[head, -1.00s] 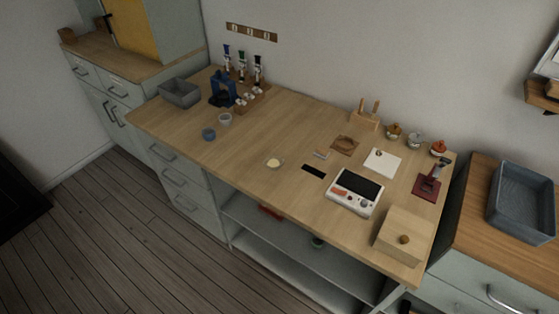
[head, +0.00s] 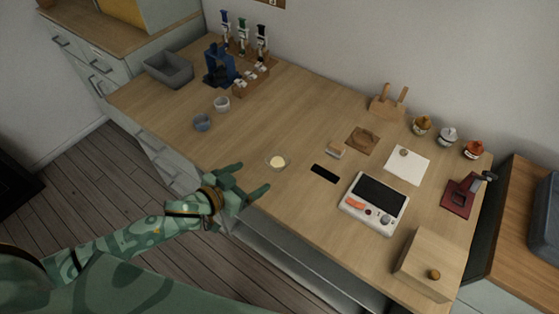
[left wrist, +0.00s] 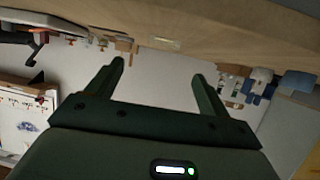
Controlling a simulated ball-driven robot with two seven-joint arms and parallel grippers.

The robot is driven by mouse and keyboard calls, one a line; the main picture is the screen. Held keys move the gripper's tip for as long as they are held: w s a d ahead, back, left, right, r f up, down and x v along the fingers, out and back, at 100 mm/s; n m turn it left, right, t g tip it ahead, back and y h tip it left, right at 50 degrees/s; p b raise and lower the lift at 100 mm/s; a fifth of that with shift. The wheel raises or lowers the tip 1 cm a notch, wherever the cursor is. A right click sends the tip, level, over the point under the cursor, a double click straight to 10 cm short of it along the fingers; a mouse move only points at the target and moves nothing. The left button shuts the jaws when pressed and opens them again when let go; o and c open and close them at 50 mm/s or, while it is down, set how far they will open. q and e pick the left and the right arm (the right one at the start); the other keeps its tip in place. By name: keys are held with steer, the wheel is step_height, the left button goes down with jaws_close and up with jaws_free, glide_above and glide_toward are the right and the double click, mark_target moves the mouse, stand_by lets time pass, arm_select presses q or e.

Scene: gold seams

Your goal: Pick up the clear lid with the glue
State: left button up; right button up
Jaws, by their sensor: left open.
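The clear lid (head: 285,166) is a small shallow round dish near the front edge of the wooden table in the head view. A pale cream blob of glue (head: 277,161) lies in it. My left gripper (head: 254,179) is open and empty, just to the left of and nearer than the lid, around the table's front edge. In the left wrist view my left gripper (left wrist: 160,78) shows two spread fingers with nothing between them. A pale flat shape beyond them may be the lid; I cannot tell. My right gripper is not in view.
A black flat strip (head: 325,173) and a white device with a dark screen (head: 375,203) lie right of the lid. The wooden table (head: 290,115) is clear behind the lid.

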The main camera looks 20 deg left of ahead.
arm_select(q)
steer(key=b, duration=0.1)
glide_toward(282, 158)
steer(key=b+x, duration=0.2)
steer(key=x, duration=0.3)
steer(key=shift+w+d+f, duration=0.1)
steer(key=shift+w, duration=0.1)
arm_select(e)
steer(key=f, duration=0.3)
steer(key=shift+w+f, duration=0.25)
arm_select(q)
steer(key=c, duration=1)
